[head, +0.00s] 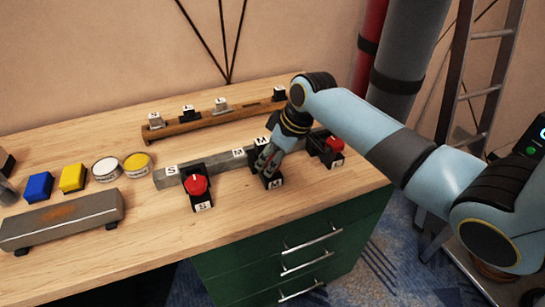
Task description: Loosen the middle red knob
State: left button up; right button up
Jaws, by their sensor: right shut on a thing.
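A grey bar (216,168) lies on the wooden bench with black clamps along it, marked S, M and L or similar. The left red knob (196,185) sits on the clamp marked S. The right red knob (335,145) sits on the clamp at the right end. The middle clamp (274,184) is marked M, and its knob is hidden by my right gripper. My right gripper (264,170) comes down from above and is shut on the middle red knob. My left gripper is not in view.
A wooden rail (190,128) with several small labelled blocks stands behind the bar. Green drawers (230,262) are below. A ladder (462,90) stands right.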

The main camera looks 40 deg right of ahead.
jog(key=shift+n+g+y, duration=0.3)
jog(key=shift+n, duration=0.7)
jog(key=shift+d+n+y, duration=0.1)
jog(key=shift+n+y, duration=0.2)
jog(key=shift+n, duration=0.5)
jog(key=n+g+y+b, duration=0.1)
jog(key=n, duration=0.2)
jog(key=shift+w+n, duration=0.15)
jog(key=shift+n, duration=0.25)
jog(key=n+g+b, duration=0.1)
jog(key=n, duration=0.2)
jog(key=shift+f+n+g+y+b, duration=0.1)
jog(key=shift+n+g+y+b, duration=0.2)
jog(key=shift+g+b, duration=0.1)
jog(key=n+g+b, duration=0.1)
jog(key=n+b, duration=0.1)
jog(key=n, duration=0.1)
jog(key=shift+w+n, duration=0.1)
jog(key=shift+n, duration=0.2)
jog(key=n+g+b, duration=0.1)
jog(key=n, duration=0.1)
jog(key=n+g+b, duration=0.1)
jog(key=n, duration=0.1)
jog(key=shift+n+h, duration=0.4)
